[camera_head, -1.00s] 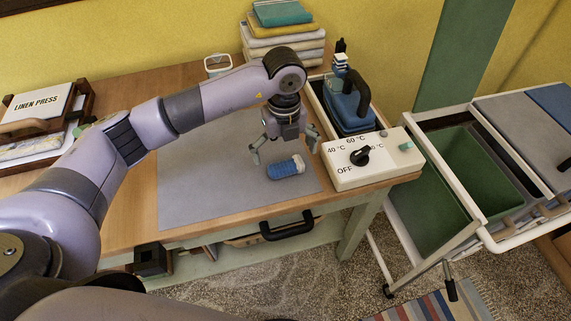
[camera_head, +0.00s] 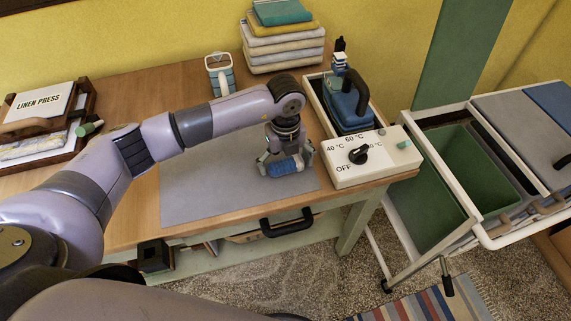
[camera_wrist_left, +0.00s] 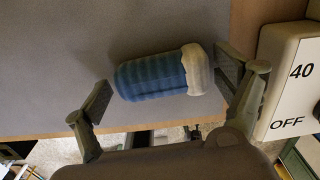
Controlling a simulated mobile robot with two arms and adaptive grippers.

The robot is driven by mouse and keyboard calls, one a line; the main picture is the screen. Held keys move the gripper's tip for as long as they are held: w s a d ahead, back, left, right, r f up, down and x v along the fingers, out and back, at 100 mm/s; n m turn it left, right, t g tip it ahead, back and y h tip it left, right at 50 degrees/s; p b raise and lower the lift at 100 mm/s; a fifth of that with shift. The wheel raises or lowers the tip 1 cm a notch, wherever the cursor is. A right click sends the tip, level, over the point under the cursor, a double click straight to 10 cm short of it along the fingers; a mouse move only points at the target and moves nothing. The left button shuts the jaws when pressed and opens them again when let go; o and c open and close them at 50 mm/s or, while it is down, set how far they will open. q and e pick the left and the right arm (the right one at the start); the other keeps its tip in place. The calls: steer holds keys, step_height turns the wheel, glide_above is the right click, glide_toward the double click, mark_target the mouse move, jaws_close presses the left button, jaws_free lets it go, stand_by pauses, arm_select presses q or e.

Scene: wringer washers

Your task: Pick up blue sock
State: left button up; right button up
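The blue sock (camera_head: 281,167) is a rolled bundle with a ribbed blue body and a pale end, lying on the grey mat (camera_head: 205,192) on the table. It also shows in the left wrist view (camera_wrist_left: 152,77), between the fingers. My left gripper (camera_head: 285,161) is down over the sock, with one finger near each end. In the left wrist view the fingers of my left gripper (camera_wrist_left: 166,94) are spread wide, with a gap at the blue end; the pale end lies close to the other finger. My right gripper is not in view.
The white control box (camera_head: 358,158) with a dial stands just right of the gripper. A blue iron (camera_head: 348,103) sits behind it. A cart with a green bin (camera_head: 458,172) stands right.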

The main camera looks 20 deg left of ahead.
mark_target(286, 162)
arm_select(q)
steer(key=c, duration=0.7)
step_height(286, 162, up, 20)
steer(key=b, duration=0.2)
